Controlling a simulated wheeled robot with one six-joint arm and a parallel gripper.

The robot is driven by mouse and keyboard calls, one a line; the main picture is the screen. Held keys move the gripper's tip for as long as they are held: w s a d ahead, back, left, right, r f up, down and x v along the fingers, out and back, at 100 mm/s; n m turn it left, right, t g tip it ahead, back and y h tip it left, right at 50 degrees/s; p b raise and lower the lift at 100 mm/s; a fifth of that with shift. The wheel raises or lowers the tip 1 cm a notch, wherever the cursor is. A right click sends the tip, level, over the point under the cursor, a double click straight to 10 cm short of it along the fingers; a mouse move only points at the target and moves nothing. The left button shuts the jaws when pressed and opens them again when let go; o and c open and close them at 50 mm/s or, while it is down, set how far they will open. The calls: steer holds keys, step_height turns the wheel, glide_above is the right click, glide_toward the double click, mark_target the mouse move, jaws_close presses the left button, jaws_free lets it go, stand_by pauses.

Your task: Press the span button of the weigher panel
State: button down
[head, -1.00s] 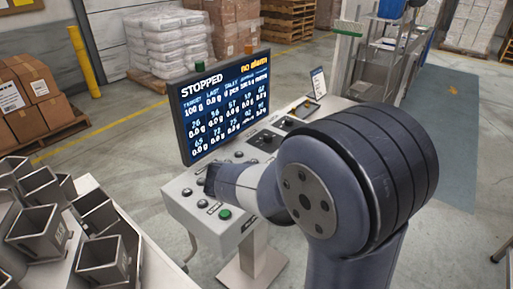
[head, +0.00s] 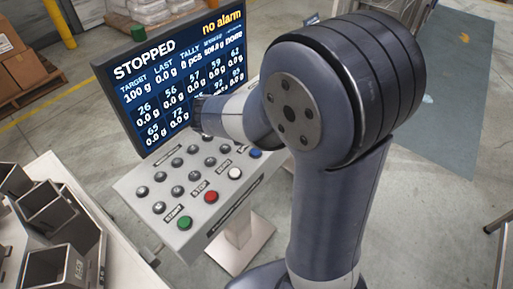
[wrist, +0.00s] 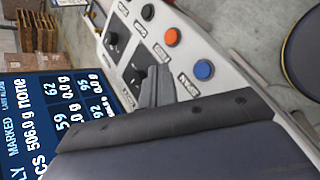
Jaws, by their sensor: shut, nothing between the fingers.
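The weigher panel (head: 150,215) is a light grey sloping console below a screen (head: 180,75) that reads STOPPED and no alarm. It carries rows of small dark buttons, then green (head: 184,222), red (head: 211,197), white (head: 234,173) and blue (head: 255,153) buttons along its front. In the wrist view my gripper (wrist: 158,84) is shut and empty, in front of the panel surface. A blue button (wrist: 204,70) and an orange one (wrist: 172,37) show beyond it. My arm hides the gripper in the head view.
Metal buckets (head: 50,205) stand on a table at the left. Cardboard boxes (head: 12,65) and a yellow post (head: 58,22) are behind. Black knobs (wrist: 135,74) sit on the panel near my gripper. The floor on the right is mostly clear.

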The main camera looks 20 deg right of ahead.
mark_target(253, 154)
steer(key=shift+f, duration=0.15)
step_height(253, 154, down, 9)
steer(key=b, duration=0.7)
steer(key=shift+r, duration=0.2)
steer(key=shift+f+b, duration=0.1)
steer(key=shift+b, duration=0.25)
stand_by(1.4)
steer(key=shift+f, duration=0.3)
steer(key=shift+f+b, duration=0.4)
steer(key=shift+b, duration=0.3)
steer(key=shift+r, duration=0.1)
stand_by(0.5)
steer(key=shift+r+p, duration=0.7)
steer(key=shift+r, duration=0.05)
